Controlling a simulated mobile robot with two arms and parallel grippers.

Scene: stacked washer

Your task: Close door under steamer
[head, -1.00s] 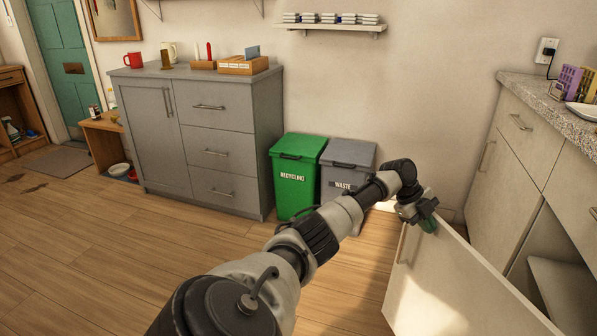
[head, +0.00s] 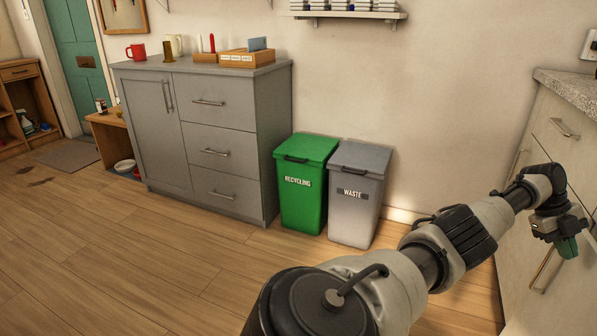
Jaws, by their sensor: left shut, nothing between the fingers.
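My left arm reaches in from the bottom of the head view to the right edge. Its gripper (head: 567,247) is shut and empty, beside the white cabinet door (head: 520,312) with a long metal handle (head: 545,270). The door is partly hidden by my arm and cut off by the picture edge. It stands close to the cabinet front; I cannot tell whether it is fully closed or whether the gripper touches it. No steamer shows. My right gripper is not in view.
A green recycling bin (head: 305,185) and a grey waste bin (head: 357,195) stand against the wall. A grey cabinet (head: 215,140) stands left of them. A stone counter (head: 570,90) tops the right cabinets.

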